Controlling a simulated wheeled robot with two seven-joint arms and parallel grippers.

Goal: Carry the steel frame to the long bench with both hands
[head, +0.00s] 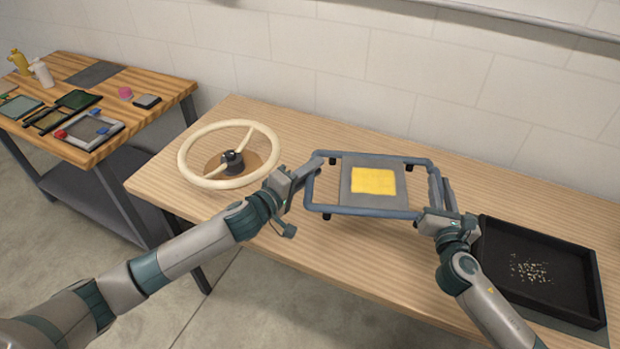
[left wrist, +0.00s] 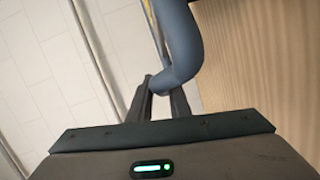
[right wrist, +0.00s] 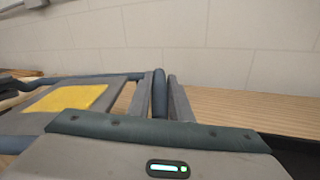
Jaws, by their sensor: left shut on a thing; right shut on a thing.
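The steel frame (head: 372,210) is a blue-grey tube rectangle with small dark feet, a grey plate and a yellow square in its middle. It is over the long bench (head: 290,255), roughly level; I cannot tell whether its feet touch the wood. My left gripper (head: 309,178) is shut on the frame's left side tube, which also shows between the fingers in the left wrist view (left wrist: 180,45). My right gripper (head: 440,192) is shut on the right side tube, seen between the fingers in the right wrist view (right wrist: 159,95).
A cream steering wheel (head: 188,168) is on the bench left of the frame. A black tray (head: 597,290) with small pale bits stands right of my right gripper. A smaller workbench (head: 165,88) with several items stands at the far left. A wall runs behind.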

